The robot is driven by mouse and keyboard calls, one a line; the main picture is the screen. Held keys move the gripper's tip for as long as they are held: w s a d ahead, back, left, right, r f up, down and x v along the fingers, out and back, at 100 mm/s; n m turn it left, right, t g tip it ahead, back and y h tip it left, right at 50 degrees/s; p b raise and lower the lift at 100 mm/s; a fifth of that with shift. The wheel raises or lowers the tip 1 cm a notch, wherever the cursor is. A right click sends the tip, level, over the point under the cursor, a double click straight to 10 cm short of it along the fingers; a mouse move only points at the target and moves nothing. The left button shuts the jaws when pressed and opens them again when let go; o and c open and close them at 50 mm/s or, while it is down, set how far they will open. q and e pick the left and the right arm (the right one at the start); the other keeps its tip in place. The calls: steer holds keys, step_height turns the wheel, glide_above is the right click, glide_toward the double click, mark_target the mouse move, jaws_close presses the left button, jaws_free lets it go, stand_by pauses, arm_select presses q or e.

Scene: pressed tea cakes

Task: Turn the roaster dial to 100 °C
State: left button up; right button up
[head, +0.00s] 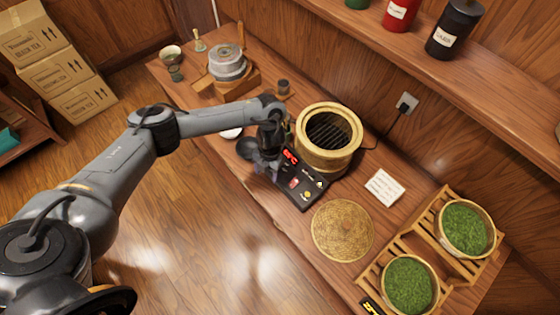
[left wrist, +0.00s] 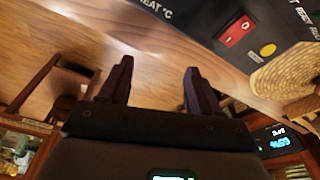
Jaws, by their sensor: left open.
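The roaster (head: 312,164) is a round bamboo-coloured drum with a dark grate inside. Its black control panel (head: 312,201) faces the table's front edge and carries a lit red display (head: 290,156); its digits are too small to read surely. My left gripper (head: 265,168) is at the panel's left end, open and empty; its fingers (left wrist: 158,72) are apart in the left wrist view. That view shows the panel (left wrist: 200,14) past the fingertips, with a "HEAT °C" label, a red switch (left wrist: 236,31) and a yellow button (left wrist: 267,49). I cannot make out the dial. My right gripper is not in view.
A round woven mat (head: 342,230) lies right of the panel. A white card (head: 384,187) lies behind it. A wooden rack (head: 447,197) with two green-filled baskets stands at the right. A stone press (head: 227,65) stands at the back left. A black cord runs to a wall socket (head: 407,102).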

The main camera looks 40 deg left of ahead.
arm_select(q)
steer(key=w+a+r+t, duration=0.2)
steer(key=w+r, duration=0.4)
steer(key=w, duration=0.1)
step_height(320, 180, down, 5)
steer(key=b, duration=0.3)
steer(key=shift+w+r, duration=0.1)
steer(key=shift+r, duration=0.1)
step_height(320, 180, down, 4)
steer(key=shift+f, duration=0.15)
steer(key=shift+w+f, duration=0.1)
steer(key=shift+f, duration=0.55)
steer(key=c, duration=1)
steer(key=shift+c, duration=0.2)
